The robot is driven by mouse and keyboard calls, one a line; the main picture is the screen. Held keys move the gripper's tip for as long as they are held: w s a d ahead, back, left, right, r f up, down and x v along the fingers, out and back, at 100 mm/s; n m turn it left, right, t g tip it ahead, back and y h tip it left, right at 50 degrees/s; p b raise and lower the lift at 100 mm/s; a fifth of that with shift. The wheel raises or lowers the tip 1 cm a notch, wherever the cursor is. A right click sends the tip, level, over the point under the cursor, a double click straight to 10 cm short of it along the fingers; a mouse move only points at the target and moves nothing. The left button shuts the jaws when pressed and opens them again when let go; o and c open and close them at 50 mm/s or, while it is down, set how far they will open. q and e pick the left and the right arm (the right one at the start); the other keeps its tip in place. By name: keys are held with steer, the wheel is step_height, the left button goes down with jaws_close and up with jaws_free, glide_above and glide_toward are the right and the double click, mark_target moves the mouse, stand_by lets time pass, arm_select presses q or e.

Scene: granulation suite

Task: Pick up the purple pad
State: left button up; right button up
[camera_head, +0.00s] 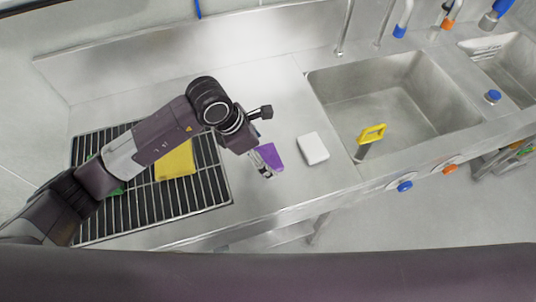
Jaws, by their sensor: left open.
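The purple pad (271,155) lies on the steel counter (285,90), between the drain rack and a white block. My left gripper (262,165) reaches in from the left and is open at the pad's left side, with its fingers pointing down. The fingers overlap the pad's left part in the picture and hide some of it. I cannot tell whether they touch it. My right gripper is not in view.
A white block (313,149) stands close right of the pad. A black drain rack (211,184) with a yellow cloth (176,161) lies left. A sink (397,92) with a yellow-handled tool (372,134) is right. The counter's front edge is near.

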arm_select(q)
steer(key=x, duration=0.2)
steer(key=shift+w+d+f, duration=0.1)
steer(key=shift+w+f, duration=0.05)
steer(key=shift+f, duration=0.1)
steer(key=c, duration=1.2)
steer(key=shift+c, duration=0.5)
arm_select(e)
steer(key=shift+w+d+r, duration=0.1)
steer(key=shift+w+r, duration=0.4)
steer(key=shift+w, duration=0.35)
arm_select(q)
steer(key=shift+r, duration=0.1)
